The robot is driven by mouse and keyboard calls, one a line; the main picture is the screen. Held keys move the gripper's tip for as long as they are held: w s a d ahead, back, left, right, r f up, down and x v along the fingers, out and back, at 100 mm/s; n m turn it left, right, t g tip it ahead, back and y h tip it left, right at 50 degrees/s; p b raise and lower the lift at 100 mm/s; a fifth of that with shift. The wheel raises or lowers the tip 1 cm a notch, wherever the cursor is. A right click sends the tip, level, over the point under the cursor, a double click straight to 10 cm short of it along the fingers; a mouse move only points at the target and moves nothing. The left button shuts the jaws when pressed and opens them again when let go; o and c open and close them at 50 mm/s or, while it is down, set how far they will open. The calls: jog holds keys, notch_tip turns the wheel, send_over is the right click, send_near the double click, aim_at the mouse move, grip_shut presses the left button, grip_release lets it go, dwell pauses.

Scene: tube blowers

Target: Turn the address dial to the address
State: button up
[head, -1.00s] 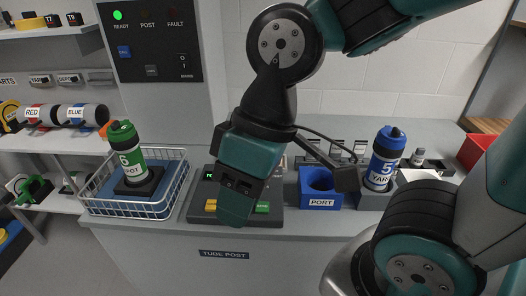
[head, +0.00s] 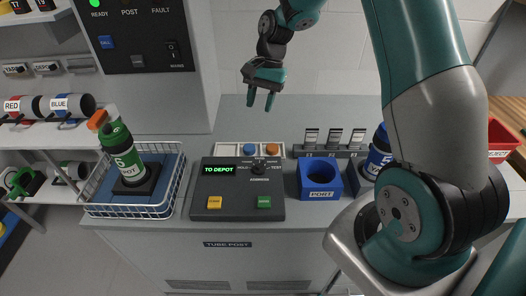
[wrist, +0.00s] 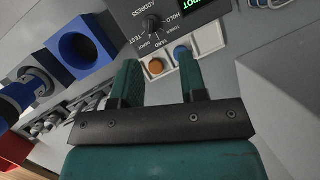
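The address dial (head: 258,167) is a small black knob on the dark grey console (head: 228,205). In the wrist view the dial (wrist: 152,24) sits among white labels; ADDRESS, HOLD, TEST and YARD can be read. I cannot tell exactly where its pointer is set. The green display (head: 219,170) reads TO DEPOT; only its end shows in the wrist view (wrist: 190,8). My gripper (head: 260,103) is in the air above and behind the console, fingers apart and empty. It does not touch the dial. Its two teal fingers also show apart in the wrist view (wrist: 160,66).
A yellow button (head: 214,202) and a green button (head: 264,202) are on the console front. Blue and orange buttons (head: 272,150) lie behind it. A blue PORT block (head: 320,180) stands right, a wire basket (head: 128,211) with a green tube left.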

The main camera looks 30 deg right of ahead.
jog(key=w+d+f+m, duration=0.2)
jog(key=d+f+m, duration=0.15)
jog(key=d, duration=0.25)
jog(key=p, duration=0.7)
send_near(262, 162)
jog(key=x, duration=0.8)
jog(key=shift+s+a+f, duration=0.1)
jog(key=shift+a+f, duration=0.05)
jog(key=shift+f, duration=0.15)
grip_shut()
